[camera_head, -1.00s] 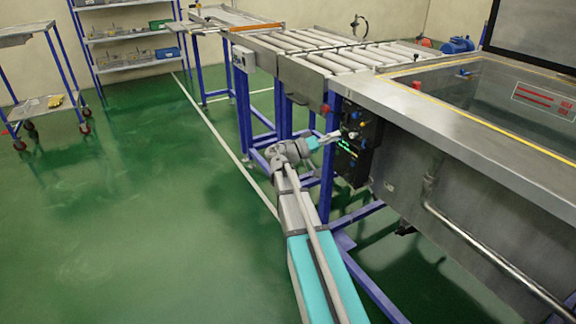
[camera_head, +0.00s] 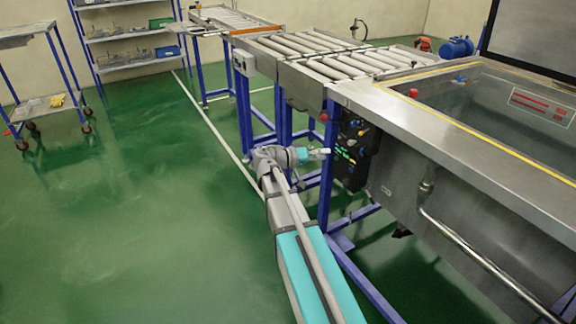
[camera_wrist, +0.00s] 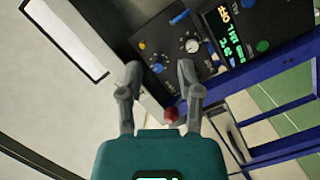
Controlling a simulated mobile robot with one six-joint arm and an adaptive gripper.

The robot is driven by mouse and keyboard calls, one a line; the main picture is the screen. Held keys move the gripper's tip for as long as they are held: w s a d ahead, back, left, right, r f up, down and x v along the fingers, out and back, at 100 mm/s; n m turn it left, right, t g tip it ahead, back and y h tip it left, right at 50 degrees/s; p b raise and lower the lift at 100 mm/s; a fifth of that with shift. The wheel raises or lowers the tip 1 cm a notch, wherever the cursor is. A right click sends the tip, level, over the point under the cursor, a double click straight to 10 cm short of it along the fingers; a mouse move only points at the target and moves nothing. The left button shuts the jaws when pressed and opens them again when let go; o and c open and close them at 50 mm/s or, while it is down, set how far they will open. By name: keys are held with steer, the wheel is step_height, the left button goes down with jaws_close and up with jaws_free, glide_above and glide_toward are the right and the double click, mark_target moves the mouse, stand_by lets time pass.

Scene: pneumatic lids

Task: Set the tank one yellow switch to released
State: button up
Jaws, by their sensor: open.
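A small yellow-orange switch (camera_wrist: 141,45) sits on the dark control panel (camera_wrist: 165,38) in the wrist view. It lies just beyond my left fingertip, close to a blue knob (camera_wrist: 157,68). Its exact position setting is too small to read. My gripper (camera_wrist: 159,72) is open and empty, its fingers apart in front of the panel's lower edge and not seen touching the switch. In the head view my gripper (camera_head: 326,152) is just left of the panel (camera_head: 358,130) on the tank's end, with a gap between.
A white-marked dial (camera_wrist: 192,45) and a blue switch (camera_wrist: 180,17) share the panel. A display box (camera_wrist: 240,35) with green digits adjoins it. A red knob (camera_wrist: 172,113) shows between my fingers.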

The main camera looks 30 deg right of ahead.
steer(key=s+a+r+n+t+y+p, duration=0.1)
steer(key=s+a+n+y+p, duration=0.1)
steer(key=a+y+p, duration=0.3)
steer(key=s+a+r+n+t+y+p, duration=0.1)
steer(key=s+a+n+y+p, duration=0.2)
steer(key=a+p, duration=0.7)
steer(key=shift+s+r+y+p, duration=0.25)
steer(key=shift+s+y+p, duration=0.4)
steer(key=shift+y, duration=0.55)
steer(key=shift+s, duration=0.1)
steer(key=s+a+r+n+y+p, duration=0.1)
steer(key=s+a+r+y+p, duration=0.1)
steer(key=a+p, duration=0.3)
steer(key=s+a+r+n+y+p, duration=0.2)
steer(key=s+a+r+y+p, duration=0.1)
steer(key=a, duration=0.5)
step_height(320, 180, up, 2)
steer(key=shift+a+r+t+y+p, duration=0.2)
steer(key=shift+t+y+p, duration=0.1)
steer(key=shift+y+p, duration=0.65)
steer(key=shift+d, duration=0.1)
steer(key=shift+c, duration=0.2)
